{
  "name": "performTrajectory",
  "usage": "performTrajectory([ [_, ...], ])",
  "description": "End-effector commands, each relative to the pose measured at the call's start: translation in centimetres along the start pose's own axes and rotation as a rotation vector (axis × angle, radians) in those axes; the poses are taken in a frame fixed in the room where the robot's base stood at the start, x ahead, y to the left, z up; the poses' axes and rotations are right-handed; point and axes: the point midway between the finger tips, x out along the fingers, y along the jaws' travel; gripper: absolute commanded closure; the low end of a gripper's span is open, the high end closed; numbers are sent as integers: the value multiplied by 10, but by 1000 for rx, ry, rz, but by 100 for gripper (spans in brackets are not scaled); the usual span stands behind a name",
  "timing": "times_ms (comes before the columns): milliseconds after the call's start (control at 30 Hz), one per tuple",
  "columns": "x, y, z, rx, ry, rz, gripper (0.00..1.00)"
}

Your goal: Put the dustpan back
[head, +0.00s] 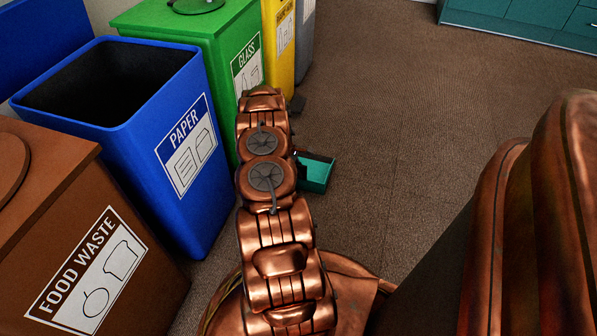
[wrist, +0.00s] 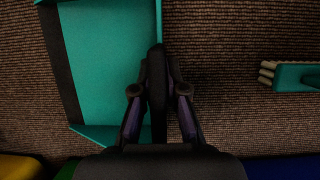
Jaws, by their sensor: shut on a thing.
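The teal dustpan (wrist: 105,70) fills the upper left of the wrist view, with a dark strip along its left edge. My gripper (wrist: 159,92) is shut on the dustpan at its right side. A dark upright piece stands between the fingers; I cannot tell whether it is part of the dustpan or of my fingers. In the head view the dustpan (head: 316,172) shows just right of my arm, low over the carpet; my arm hides the rest of it and the gripper.
In the wrist view a teal-handled thing with pale bristles (wrist: 295,77) lies on the carpet. In the head view, the brown food waste (head: 60,220), blue paper (head: 150,110), green glass (head: 215,45) and yellow (head: 280,40) bins line the left. Teal cabinets (head: 530,15) stand far right.

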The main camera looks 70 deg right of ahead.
Motion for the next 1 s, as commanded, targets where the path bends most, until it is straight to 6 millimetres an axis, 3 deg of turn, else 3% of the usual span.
performTrajectory([
  [267,0,0,0,0,0,0,63],
  [667,-2,0,1,0,0,1,63],
  [1000,-48,2,2,0,2,4,63],
])
